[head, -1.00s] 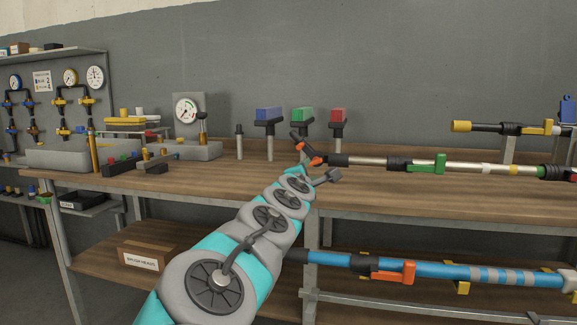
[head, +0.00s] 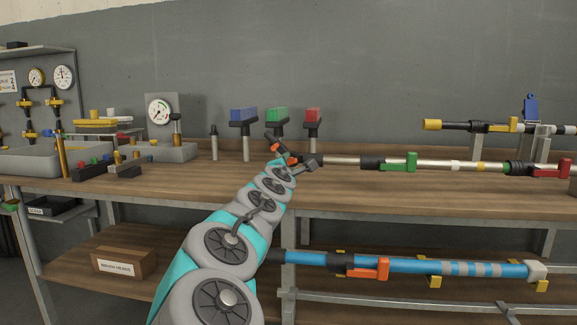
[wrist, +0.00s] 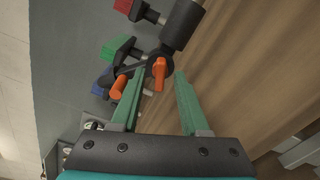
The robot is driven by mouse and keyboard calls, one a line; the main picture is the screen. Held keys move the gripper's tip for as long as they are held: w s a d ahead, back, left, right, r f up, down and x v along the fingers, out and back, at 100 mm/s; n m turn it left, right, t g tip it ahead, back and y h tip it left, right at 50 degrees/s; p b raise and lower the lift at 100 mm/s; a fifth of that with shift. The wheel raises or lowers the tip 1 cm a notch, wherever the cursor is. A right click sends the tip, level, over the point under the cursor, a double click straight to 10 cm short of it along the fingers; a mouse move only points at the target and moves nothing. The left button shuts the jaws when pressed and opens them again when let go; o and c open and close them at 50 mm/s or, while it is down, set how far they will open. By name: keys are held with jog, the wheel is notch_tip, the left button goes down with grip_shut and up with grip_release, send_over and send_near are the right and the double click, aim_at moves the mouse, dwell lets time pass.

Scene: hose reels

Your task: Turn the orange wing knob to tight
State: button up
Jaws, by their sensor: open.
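The orange wing knob (wrist: 159,73) shows in the wrist view as two orange wings by a dark round hub at the end of a pole. One wing is between my fingertips and the other (wrist: 118,89) is beside the left finger. My gripper (wrist: 160,79) has green fingers spread apart, with a gap visible on the right of the wing; contact on the left is unclear. In the head view the orange wings (head: 292,160) show just beyond the end of my arm, which hides my fingers.
The pole with a green clamp (head: 398,162) runs right above the wooden bench (head: 400,200). Blue (head: 243,115), green (head: 277,115) and red (head: 313,115) topped stands are behind the knob. A blue pole (head: 430,265) with an orange clamp (head: 369,268) lies lower down.

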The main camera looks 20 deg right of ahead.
grip_shut()
dwell(0.4)
